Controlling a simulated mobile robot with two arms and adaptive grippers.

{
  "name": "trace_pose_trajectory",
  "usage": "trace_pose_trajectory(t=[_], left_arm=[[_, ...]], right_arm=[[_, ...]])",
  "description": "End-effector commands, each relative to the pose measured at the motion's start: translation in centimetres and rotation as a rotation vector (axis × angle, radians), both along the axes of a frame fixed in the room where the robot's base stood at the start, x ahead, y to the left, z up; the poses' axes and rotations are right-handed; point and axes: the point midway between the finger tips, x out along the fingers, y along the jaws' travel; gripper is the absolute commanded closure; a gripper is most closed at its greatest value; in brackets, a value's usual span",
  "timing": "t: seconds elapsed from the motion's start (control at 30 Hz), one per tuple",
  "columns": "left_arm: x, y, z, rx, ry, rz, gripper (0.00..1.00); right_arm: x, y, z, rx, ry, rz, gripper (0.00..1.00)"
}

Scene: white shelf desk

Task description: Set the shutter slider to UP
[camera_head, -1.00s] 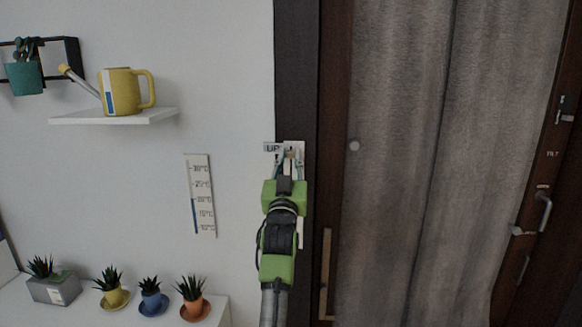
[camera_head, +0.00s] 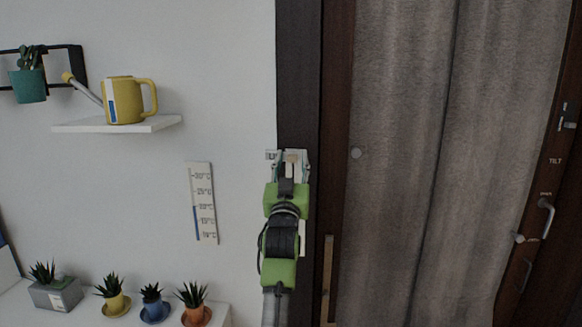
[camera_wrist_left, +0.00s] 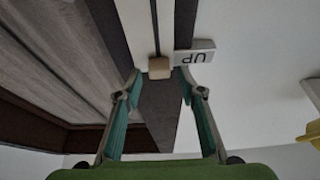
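The shutter slider's white panel (camera_head: 303,157) is on the dark frame beside the wall. Its beige knob (camera_head: 292,158) is near the panel's top, level with the "UP" label (camera_head: 271,155), which is partly covered. My left gripper (camera_head: 289,163) is upright in front of the panel. The "UP" label (camera_wrist_left: 195,56) is beside the knob there. My right gripper is in neither view.
A wall thermometer (camera_head: 202,203) hangs left of my arm. A shelf (camera_head: 118,125) with a yellow watering can (camera_head: 126,101) is farther left. Potted plants stand on a white surface below. A grey curtain (camera_head: 400,180) and a wooden handle (camera_head: 327,275) are to the right.

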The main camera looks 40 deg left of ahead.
Motion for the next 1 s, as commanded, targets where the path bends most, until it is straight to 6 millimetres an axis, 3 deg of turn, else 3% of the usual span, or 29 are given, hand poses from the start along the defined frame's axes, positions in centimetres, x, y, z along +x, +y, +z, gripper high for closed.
trace_pose_trajectory(t=[0.17,0.6,1.0], left_arm=[[-1.6,-1.1,-1.1,-0.002,0.004,-0.001,0.64],[-8.2,-5.1,-4.2,-0.001,0.002,-0.001,0.64],[-9.2,-5.7,-4.6,0.001,0.0,0.0,0.64]], right_arm=[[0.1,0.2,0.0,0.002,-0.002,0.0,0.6],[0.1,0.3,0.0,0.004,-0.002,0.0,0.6],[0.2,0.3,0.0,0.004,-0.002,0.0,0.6]])
